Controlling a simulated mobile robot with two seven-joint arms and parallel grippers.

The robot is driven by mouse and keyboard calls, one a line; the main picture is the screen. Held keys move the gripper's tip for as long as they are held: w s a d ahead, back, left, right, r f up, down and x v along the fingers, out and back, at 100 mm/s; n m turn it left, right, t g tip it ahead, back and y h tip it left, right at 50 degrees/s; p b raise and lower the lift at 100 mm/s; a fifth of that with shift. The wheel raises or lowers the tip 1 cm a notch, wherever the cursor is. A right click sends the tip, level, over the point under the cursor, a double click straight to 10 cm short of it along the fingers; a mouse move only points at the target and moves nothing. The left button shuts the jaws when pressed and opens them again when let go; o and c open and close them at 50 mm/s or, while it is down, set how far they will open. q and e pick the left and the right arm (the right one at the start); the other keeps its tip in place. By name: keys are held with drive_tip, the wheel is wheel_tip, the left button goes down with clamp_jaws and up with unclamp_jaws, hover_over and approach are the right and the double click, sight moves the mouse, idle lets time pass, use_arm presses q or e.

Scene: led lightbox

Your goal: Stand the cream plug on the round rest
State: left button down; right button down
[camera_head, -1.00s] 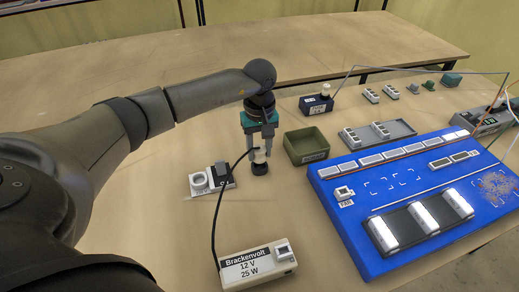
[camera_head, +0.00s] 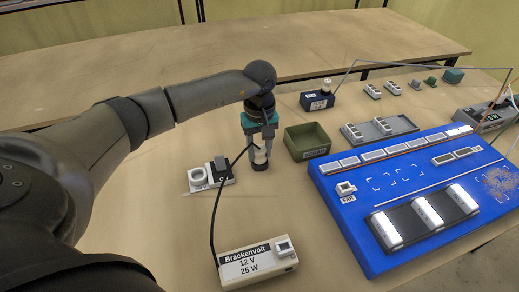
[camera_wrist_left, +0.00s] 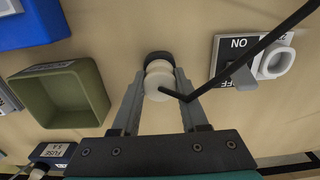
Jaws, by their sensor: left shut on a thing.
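The cream plug (camera_head: 260,156) is upright between the fingers of my left gripper (camera_head: 261,152), which is shut on it. A black cord runs from the plug to the white Brackenvolt box (camera_head: 257,262). The dark round rest (camera_head: 260,166) is directly under the plug in the head view; I cannot tell for sure whether they touch. In the left wrist view the plug (camera_wrist_left: 157,84) shows between the fingertips (camera_wrist_left: 158,84), with the dark rest (camera_wrist_left: 158,58) partly hidden behind it. My right gripper is not in view.
A white switch-and-socket plate (camera_head: 210,177) lies left of the plug. A green open tray (camera_head: 306,141) stands to the right, and a blue lightbox board (camera_head: 345,225) with light bars lies beyond it. A dark fuse box (camera_head: 317,101) is behind. Bare table lies in front of the rest.

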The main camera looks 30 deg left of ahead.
use_arm(q)
drive_tip(key=shift+c, duration=1.8)
unclamp_jaws()
drive_tip(key=shift+f, duration=0.1)
drive_tip(key=shift+r+p, duration=2.8)
drive_tip(key=shift+r, duration=1.25)
